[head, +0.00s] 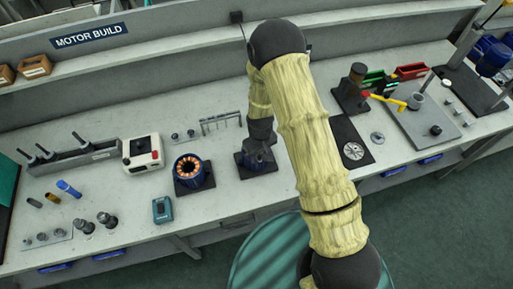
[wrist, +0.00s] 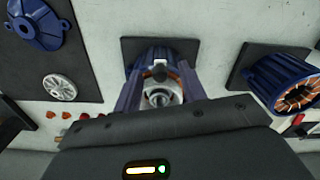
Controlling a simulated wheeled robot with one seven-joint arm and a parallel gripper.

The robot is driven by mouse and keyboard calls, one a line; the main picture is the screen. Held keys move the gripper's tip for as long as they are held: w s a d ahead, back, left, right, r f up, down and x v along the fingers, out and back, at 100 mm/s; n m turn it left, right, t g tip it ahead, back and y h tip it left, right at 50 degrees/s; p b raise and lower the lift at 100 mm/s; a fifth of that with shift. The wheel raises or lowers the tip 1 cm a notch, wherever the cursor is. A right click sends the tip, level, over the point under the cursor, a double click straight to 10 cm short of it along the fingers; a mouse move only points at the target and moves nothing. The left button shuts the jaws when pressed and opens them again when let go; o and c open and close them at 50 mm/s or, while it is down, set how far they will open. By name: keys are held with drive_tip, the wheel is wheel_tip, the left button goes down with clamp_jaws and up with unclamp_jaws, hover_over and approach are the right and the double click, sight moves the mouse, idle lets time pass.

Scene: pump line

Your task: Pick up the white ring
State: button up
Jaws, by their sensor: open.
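My gripper (wrist: 161,82) is open in the wrist view, with one finger on each side of a blue motor housing (wrist: 155,55) on a dark square base. A pale ring (wrist: 160,98) around a darker centre shows between the fingers, at the housing's near end; it looks like the white ring. I cannot tell whether the fingers touch it. In the head view my gripper (head: 257,150) points down over the housing (head: 256,165), and the ring cannot be made out there.
A blue housing with copper windings (wrist: 295,90) stands to the right in the wrist view and left in the head view (head: 188,170). A spoked pale disc (wrist: 60,87) and blue flange (wrist: 37,22) lie on a black mat (wrist: 85,60). A small rack (head: 220,122) stands behind.

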idle(0.4)
clamp_jaws()
drive_tip(key=shift+r, duration=0.1)
wheel_tip(320, 180, up, 10)
drive_tip(key=b, duration=0.3)
idle(0.3)
drive_tip(key=shift+w, duration=0.1)
drive_tip(key=shift+s+a, duration=0.1)
drive_tip(key=shift+s, duration=0.1)
